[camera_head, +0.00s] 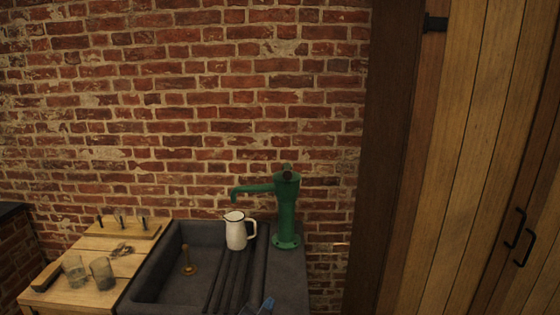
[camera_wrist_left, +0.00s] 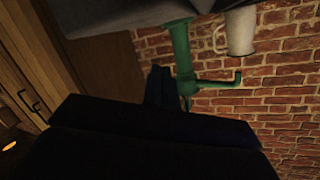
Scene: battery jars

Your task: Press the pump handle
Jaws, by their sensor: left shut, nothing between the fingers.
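The green hand pump (camera_head: 286,215) stands upright at the right rear of the dark sink, its spout pointing left. I cannot make out its handle clearly in the head view. The pump (camera_wrist_left: 181,50) also shows tilted over in the left wrist view. A white jug (camera_head: 236,234) stands below the spout. Only a blue-grey tip of my left gripper (camera_head: 267,304) shows at the bottom edge of the head view, in front of the pump. In the left wrist view its dark fingers (camera_wrist_left: 160,72) are together and empty, beside the pump in the picture; contact cannot be told.
The dark sink (camera_head: 150,275) has a ribbed rack under the jug and a brass plug piece (camera_head: 188,262). On the wooden counter (camera_head: 85,296) at left are two glasses, a brush and a pegged board (camera_head: 125,229). A brick wall stands behind; wooden doors (camera_head: 480,150) are at right.

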